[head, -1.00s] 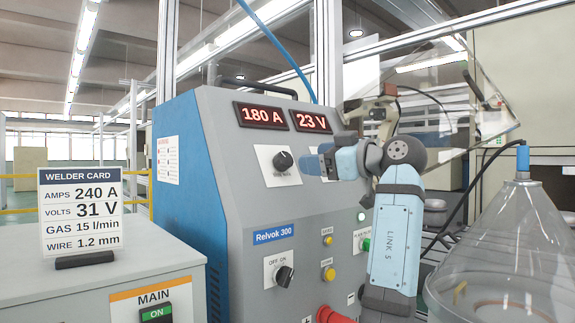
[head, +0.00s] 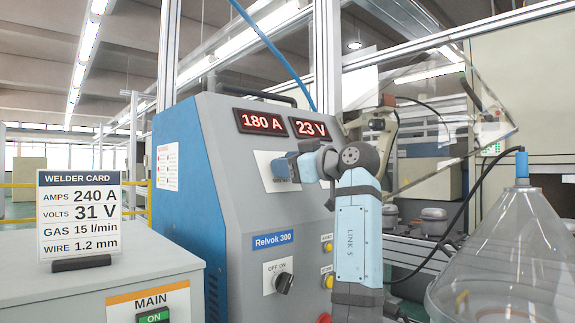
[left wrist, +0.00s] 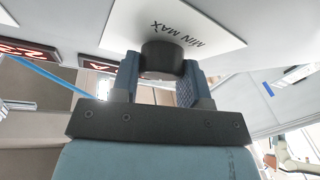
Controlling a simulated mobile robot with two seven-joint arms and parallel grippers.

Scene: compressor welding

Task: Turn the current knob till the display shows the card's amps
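The welder card (head: 80,215) stands at the left and reads 240 A and 31 V. The amps display (head: 262,121) on the welder (head: 240,200) reads 180 A; the volts display (head: 310,128) reads 23 V. My left gripper (head: 285,168) is at the panel below the amps display and hides the current knob in the head view. In the left wrist view the dark round current knob (left wrist: 162,58) sits between the two fingertips, on a white plate marked MIN MAX. Whether the fingers press on it cannot be told. My right gripper is out of view.
An off-on switch (head: 280,281) and yellow buttons (head: 327,247) sit lower on the panel. A clear cone-shaped vessel (head: 505,250) stands at the right. A grey cabinet (head: 150,275) marked MAIN carries the card. A blue cable hangs above the welder.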

